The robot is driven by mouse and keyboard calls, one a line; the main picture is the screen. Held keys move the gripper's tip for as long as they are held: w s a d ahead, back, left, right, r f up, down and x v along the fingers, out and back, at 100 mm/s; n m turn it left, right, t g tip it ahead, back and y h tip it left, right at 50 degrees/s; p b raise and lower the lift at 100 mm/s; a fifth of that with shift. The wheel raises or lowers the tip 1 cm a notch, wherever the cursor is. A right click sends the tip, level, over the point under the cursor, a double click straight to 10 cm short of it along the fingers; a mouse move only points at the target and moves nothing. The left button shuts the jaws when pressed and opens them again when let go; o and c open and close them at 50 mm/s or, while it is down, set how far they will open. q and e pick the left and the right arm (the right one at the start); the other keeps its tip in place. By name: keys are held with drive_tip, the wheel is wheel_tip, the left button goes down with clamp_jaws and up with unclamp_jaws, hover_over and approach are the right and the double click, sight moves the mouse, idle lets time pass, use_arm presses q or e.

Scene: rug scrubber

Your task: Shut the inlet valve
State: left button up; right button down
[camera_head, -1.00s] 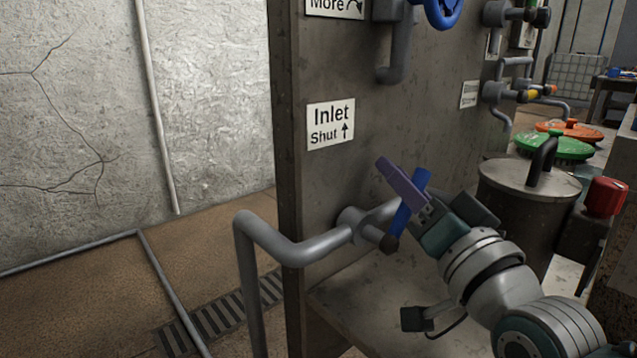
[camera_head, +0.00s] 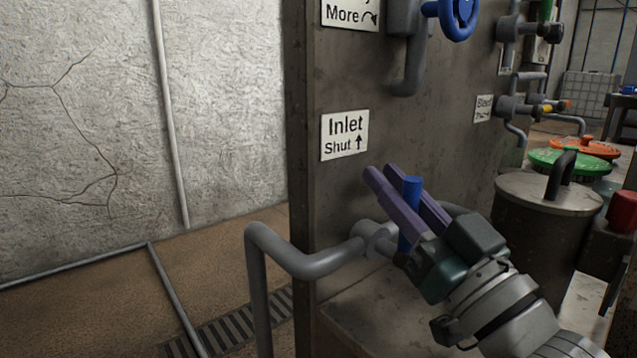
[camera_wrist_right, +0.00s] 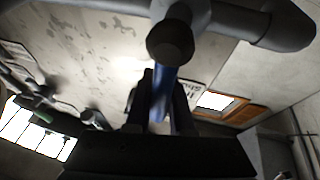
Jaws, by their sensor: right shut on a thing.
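The inlet valve's blue lever (camera_head: 410,212) rises nearly upright from its pivot on the grey inlet pipe (camera_head: 312,263). The sign "Inlet Shut" (camera_head: 345,135) with an up arrow is on the panel above it. My right gripper (camera_head: 384,172) is shut on the lever, its purple fingers on either side and their tips reaching past it toward the panel. In the right wrist view the blue lever (camera_wrist_right: 165,88) runs between the dark fingers, with the round pivot end above. The gripper hides part of the pipe behind the lever. My left gripper is out of view.
The dark metal panel (camera_head: 420,130) stands close behind the lever. A blue handwheel (camera_head: 458,15) is above. A lidded grey tank (camera_head: 545,195) stands close to the right of my arm, with a red part (camera_head: 622,210) beyond. A floor grate (camera_head: 225,330) lies lower left.

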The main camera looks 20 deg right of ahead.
idle(0.4)
drive_tip(key=c, duration=0.8)
unclamp_jaws()
drive_tip(key=shift+s, duration=0.1)
drive_tip(key=shift+s+f, duration=0.15)
drive_tip(key=shift+s, duration=0.15)
drive_tip(key=s+p, duration=0.1)
drive_tip(key=s, duration=0.3)
drive_tip(key=s+d, duration=0.1)
drive_tip(key=s, duration=0.3)
drive_tip(key=s+d+p, duration=0.1)
drive_tip(key=s, duration=0.3)
drive_tip(key=shift+d+f+p, duration=0.1)
drive_tip(key=shift+d+p, duration=0.15)
drive_tip(key=shift+p, duration=0.1)
drive_tip(key=shift+s, duration=0.15)
